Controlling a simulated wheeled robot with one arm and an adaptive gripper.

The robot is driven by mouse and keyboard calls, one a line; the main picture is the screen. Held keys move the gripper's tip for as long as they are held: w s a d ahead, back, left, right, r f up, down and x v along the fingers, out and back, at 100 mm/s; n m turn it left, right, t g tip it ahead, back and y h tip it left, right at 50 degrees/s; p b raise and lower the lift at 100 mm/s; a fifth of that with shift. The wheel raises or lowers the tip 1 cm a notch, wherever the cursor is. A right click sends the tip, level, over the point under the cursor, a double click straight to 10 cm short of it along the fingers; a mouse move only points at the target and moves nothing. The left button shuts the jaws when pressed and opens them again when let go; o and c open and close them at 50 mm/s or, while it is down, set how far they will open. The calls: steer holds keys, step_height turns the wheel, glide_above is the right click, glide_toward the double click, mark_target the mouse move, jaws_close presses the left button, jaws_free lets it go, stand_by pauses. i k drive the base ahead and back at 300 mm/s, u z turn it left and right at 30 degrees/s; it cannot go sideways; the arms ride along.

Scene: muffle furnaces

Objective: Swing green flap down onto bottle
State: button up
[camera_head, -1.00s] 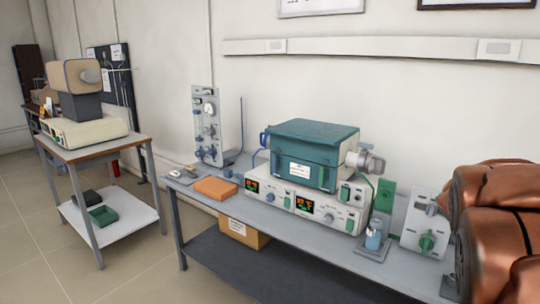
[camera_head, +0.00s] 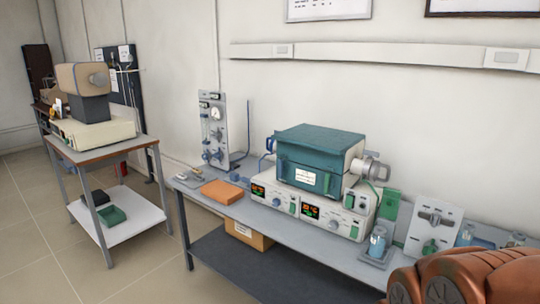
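A small glass bottle (camera_head: 377,241) with bluish contents stands upright on a grey base on the bench, right of the teal furnace. A green flap (camera_head: 390,205) stands upright just behind and above the bottle, apart from its top. My copper-coloured arm (camera_head: 465,278) fills the lower right corner. My gripper's fingers are not visible, so its state does not show.
The teal muffle furnace (camera_head: 318,160) sits on a white control unit (camera_head: 310,207) on the grey bench (camera_head: 255,211). A white panel with a green knob (camera_head: 433,228) stands right of the bottle. An orange block (camera_head: 222,192) lies at left. A side table (camera_head: 97,150) stands further left.

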mark_target(390, 199)
steer(key=k, duration=0.65)
steer(key=z, duration=0.75)
steer(key=i, duration=0.55)
steer(key=z, duration=0.75)
steer(key=i, duration=0.6)
steer(key=u, duration=0.6)
steer(key=i, duration=0.65)
steer(key=u, duration=0.75)
